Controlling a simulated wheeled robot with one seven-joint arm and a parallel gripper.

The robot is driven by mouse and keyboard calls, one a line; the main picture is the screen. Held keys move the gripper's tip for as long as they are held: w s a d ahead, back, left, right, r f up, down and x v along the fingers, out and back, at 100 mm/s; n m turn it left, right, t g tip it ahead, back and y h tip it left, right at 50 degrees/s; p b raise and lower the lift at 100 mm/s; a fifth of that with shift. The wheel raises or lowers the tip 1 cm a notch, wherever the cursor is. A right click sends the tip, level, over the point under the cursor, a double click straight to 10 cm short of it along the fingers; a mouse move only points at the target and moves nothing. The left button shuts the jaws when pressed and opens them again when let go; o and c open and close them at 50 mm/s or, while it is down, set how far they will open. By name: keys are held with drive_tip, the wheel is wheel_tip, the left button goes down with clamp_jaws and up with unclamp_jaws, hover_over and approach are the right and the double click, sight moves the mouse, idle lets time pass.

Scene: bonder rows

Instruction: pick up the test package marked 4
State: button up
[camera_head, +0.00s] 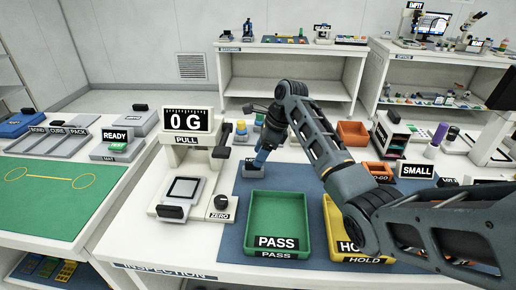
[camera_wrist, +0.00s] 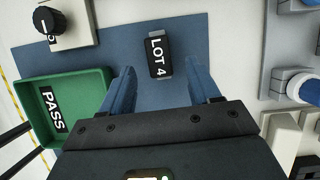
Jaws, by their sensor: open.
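The test package (camera_wrist: 159,57), a small dark block labelled LOT 4, lies on the blue mat (camera_wrist: 225,45) in the wrist view. My gripper (camera_wrist: 159,72) is open above it, with one blue finger to each side and the package between the fingertips in the picture. No contact shows, and I cannot tell the exact height. In the head view my gripper (camera_head: 262,158) points down at the mat behind the green tray, and it partly covers a small labelled block there.
The green PASS tray (camera_head: 249,226) and yellow HOLD tray (camera_head: 335,250) stand in front. The pull tester (camera_head: 187,170) with its 0 G display is to the left. Orange bins (camera_head: 353,133) and the SMALL sign (camera_head: 416,170) are to the right. Mat around the package is clear.

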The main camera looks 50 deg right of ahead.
drive_tip(key=b+x, duration=0.4)
drive_tip(key=shift+f, duration=0.35)
drive_tip(key=b+x, duration=0.2)
drive_tip(key=shift+r+b, duration=0.1)
drive_tip(key=shift+b, duration=0.2)
drive_tip(key=shift+c, duration=0.3)
clamp_jaws()
wheel_tip(320, 180, up, 5)
drive_tip(key=p, duration=0.6)
drive_tip(key=shift+r, duration=0.1)
drive_tip(key=shift+r+p, duration=0.4)
drive_tip(key=shift+r, duration=0.55)
